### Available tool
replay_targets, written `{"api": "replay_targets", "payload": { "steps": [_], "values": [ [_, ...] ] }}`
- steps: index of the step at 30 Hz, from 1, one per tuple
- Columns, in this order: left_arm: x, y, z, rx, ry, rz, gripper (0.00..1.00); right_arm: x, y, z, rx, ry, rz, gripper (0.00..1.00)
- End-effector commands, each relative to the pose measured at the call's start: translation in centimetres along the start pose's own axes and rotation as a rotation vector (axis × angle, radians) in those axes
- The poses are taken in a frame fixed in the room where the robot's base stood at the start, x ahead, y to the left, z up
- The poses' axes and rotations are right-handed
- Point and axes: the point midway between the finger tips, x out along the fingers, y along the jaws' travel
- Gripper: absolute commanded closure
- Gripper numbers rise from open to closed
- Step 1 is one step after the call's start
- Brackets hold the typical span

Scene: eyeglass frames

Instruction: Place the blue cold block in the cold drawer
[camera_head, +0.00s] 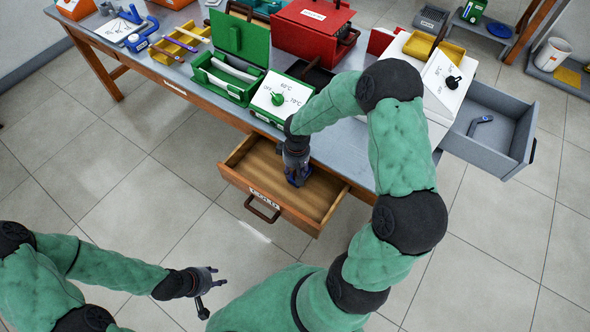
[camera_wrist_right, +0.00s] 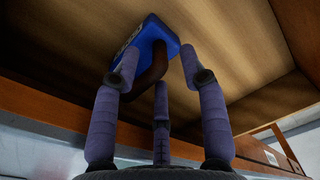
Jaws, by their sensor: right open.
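The wooden drawer labelled COLD (camera_head: 325,218) is pulled open at the table's front. The blue cold block (camera_head: 304,173) is inside it, mostly hidden by my right gripper (camera_head: 298,172) in the head view. In the right wrist view the block (camera_wrist_right: 138,45), with a white label and a dark brown handle (camera_wrist_right: 153,72), lies against the drawer's wooden floor. My right gripper's fingers (camera_wrist_right: 160,85) are spread around the handle's end; contact cannot be told. My left gripper (camera_head: 215,292) is open and empty, low over the floor at the left.
A grey drawer (camera_head: 525,150) stands open at the right with a small blue-grey object (camera_head: 480,122) inside. A green box (camera_head: 225,80), a red box (camera_head: 305,40) and a white-topped temperature panel (camera_head: 280,98) stand on the table. The floor before the drawer is clear.

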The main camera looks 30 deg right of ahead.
Motion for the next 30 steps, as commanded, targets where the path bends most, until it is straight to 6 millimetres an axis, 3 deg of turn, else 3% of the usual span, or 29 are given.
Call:
{"api": "replay_targets", "payload": {
  "steps": [9, 15, 21, 30],
  "values": [
    [-3.1, 1.1, 0.1, 0.000, 0.000, 0.000, 0.60, -6.9, 0.0, -0.1, 0.000, 0.004, 0.001, 0.57],
    [-4.2, 1.5, 0.1, 0.000, 0.000, 0.000, 0.60, -9.9, 0.0, -0.1, 0.000, 0.003, 0.001, 0.57],
    [-4.5, 1.6, 0.2, 0.000, 0.000, 0.000, 0.60, -11.2, 0.0, 0.0, 0.000, 0.001, 0.000, 0.57],
    [-4.5, 1.6, 0.2, 0.000, 0.000, 0.000, 0.60, -11.2, 0.0, 0.0, 0.000, 0.001, 0.000, 0.57]
  ]
}}
